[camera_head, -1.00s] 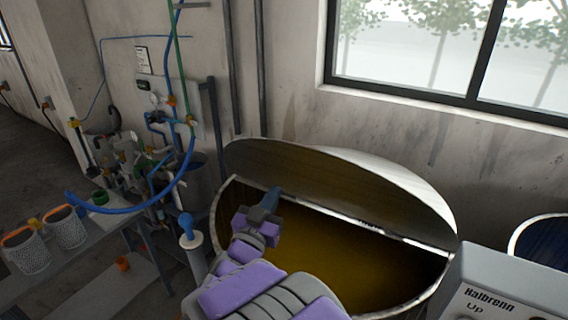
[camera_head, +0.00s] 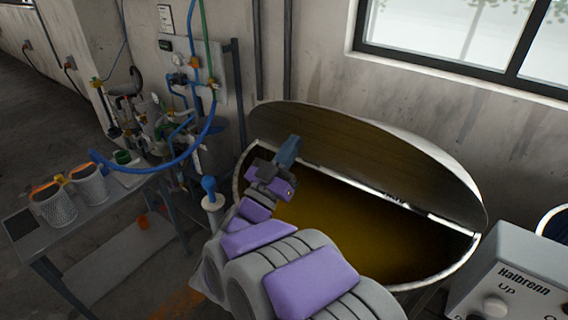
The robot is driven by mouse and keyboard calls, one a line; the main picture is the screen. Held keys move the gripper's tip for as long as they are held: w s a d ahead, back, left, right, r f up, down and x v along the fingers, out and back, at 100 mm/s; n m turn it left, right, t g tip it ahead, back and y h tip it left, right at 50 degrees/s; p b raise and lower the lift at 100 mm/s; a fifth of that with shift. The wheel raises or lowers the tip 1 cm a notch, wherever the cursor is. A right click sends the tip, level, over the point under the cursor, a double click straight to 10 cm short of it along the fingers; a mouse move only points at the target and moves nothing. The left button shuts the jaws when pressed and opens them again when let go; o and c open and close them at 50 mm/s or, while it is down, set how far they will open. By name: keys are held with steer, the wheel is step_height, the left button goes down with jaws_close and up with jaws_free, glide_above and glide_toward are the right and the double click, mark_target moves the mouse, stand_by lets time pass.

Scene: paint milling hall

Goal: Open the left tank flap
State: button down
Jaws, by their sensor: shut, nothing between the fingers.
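The tank (camera_head: 462,268) stands in front of me with yellowish-brown contents showing inside. Its half-round flap (camera_head: 370,148) is tilted up at the back, with its underside facing me, so the front half of the tank is uncovered. My gripper (camera_head: 288,150) is shut and empty. In the picture it overlaps the left part of the tank opening and the lower left of the flap. I cannot tell whether it touches the flap. My arm hides the tank's front left rim.
A control box (camera_head: 520,280) marked Halbrenn stands at the lower right. Another tank rim (camera_head: 545,222) shows behind it. A blue-topped post (camera_head: 210,190) stands left of the tank. A bench (camera_head: 38,245) with perforated cups (camera_head: 52,205) and a hose rig (camera_head: 165,140) are at the left.

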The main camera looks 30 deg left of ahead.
mark_target(320, 113)
steer(key=w+d+r, duration=0.1)
steer(key=w+d+r+b, duration=0.1)
steer(key=w, duration=0.1)
steer(key=w+d+r, duration=0.1)
steer(key=w, duration=0.1)
steer(key=shift+r, duration=0.25)
steer(key=shift+w+a, duration=0.25)
steer(key=shift+a, duration=0.15)
steer(key=shift+a+f, duration=0.1)
steer(key=shift+a, duration=0.6)
steer(key=shift+d, duration=0.15)
steer(key=w+r+p, duration=0.1)
steer(key=w+d+r+p, duration=0.1)
steer(key=shift+d+r+g+p, duration=0.15)
steer(key=shift+d+g+p, duration=0.15)
steer(key=shift+g+p, duration=0.1)
steer(key=w+r+g+p, duration=0.3)
steer(key=w+p, duration=0.7)
steer(key=p, duration=0.1)
steer(key=shift+r+g+p, duration=0.3)
steer(key=shift+g+p, duration=0.1)
steer(key=shift+f, duration=0.1)
